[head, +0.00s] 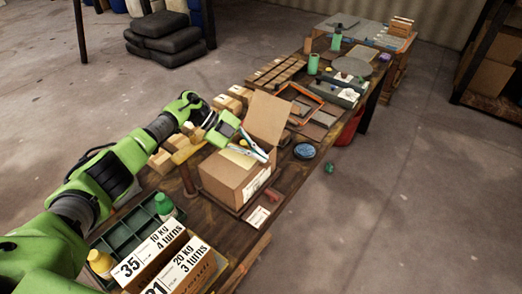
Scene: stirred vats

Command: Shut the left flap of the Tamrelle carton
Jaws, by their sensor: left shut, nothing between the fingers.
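An open brown cardboard carton (222,182) stands on the long wooden table, with a white label on its near right side; the print is too small to read, so I cannot confirm the Tamrelle name. One tall flap (267,118) stands upright at its far side. My left gripper (264,156) comes in from the left and is over the carton's top, shut and empty. It hides part of the opening; I cannot tell whether it touches the carton. My right gripper is not in view.
A green divided tray (125,240) with bottles and boxes with large number labels stand nearer on the table (207,222). Small boxes, an orange frame (300,101) and a dark blue round item (304,151) lie beyond. Floor to the right is mostly clear.

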